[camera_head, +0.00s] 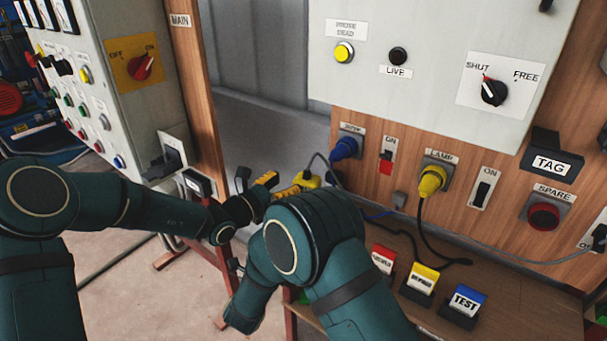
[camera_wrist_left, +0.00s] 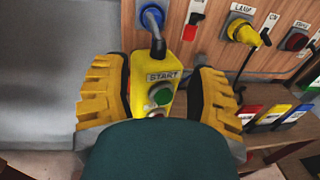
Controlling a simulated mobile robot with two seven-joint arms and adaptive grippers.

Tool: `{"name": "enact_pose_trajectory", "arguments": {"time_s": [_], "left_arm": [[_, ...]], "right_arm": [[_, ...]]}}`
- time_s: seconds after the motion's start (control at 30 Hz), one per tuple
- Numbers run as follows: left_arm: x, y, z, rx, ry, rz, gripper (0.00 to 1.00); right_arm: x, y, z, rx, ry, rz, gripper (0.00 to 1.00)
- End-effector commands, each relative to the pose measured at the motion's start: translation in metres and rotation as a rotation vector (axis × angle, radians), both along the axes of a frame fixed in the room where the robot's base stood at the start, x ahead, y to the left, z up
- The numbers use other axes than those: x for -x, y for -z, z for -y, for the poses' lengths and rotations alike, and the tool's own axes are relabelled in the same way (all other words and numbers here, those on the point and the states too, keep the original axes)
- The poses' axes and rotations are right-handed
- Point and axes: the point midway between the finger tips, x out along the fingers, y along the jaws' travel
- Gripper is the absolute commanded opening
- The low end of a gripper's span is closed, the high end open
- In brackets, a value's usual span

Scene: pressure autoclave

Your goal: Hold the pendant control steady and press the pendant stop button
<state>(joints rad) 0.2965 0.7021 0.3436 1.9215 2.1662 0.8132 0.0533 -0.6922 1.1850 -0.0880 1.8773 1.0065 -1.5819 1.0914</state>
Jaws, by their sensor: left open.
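The yellow pendant control (camera_head: 308,179) hangs on a grey cable in front of the wooden panel. In the left wrist view the pendant (camera_wrist_left: 165,66) shows a START label and a green button (camera_wrist_left: 160,95). My left gripper (camera_head: 279,184) is open. Its yellow-padded fingers stand on either side of the pendant in the left wrist view (camera_wrist_left: 160,80), with a gap visible at the right finger. My right gripper does not show; only teal arm links are seen.
A blue plug (camera_head: 345,148) and a yellow LAMP plug (camera_head: 432,181) stick out of the panel, with cables trailing below. Red, yellow and blue label blocks (camera_head: 463,306) stand on the wooden shelf (camera_head: 530,310). A grey control box (camera_head: 110,90) stands at left.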

Motion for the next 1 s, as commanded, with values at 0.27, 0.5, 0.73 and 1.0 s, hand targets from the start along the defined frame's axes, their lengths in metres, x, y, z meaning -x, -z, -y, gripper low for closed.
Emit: {"name": "enact_pose_trajectory", "arguments": {"time_s": [0.27, 0.5, 0.73, 1.0], "left_arm": [[-0.036, 0.001, 0.035, 0.001, 0.001, -0.001, 0.58], [-0.056, 0.000, 0.053, 0.000, 0.000, 0.000, 0.58], [-0.061, 0.000, 0.057, -0.001, 0.000, -0.001, 0.58], [-0.061, 0.000, 0.057, -0.001, 0.000, -0.001, 0.35]], "right_arm": [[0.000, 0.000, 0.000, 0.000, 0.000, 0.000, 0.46], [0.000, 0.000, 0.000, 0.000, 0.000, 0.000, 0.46], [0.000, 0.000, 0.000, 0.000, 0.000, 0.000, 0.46], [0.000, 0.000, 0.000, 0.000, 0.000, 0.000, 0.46]]}}
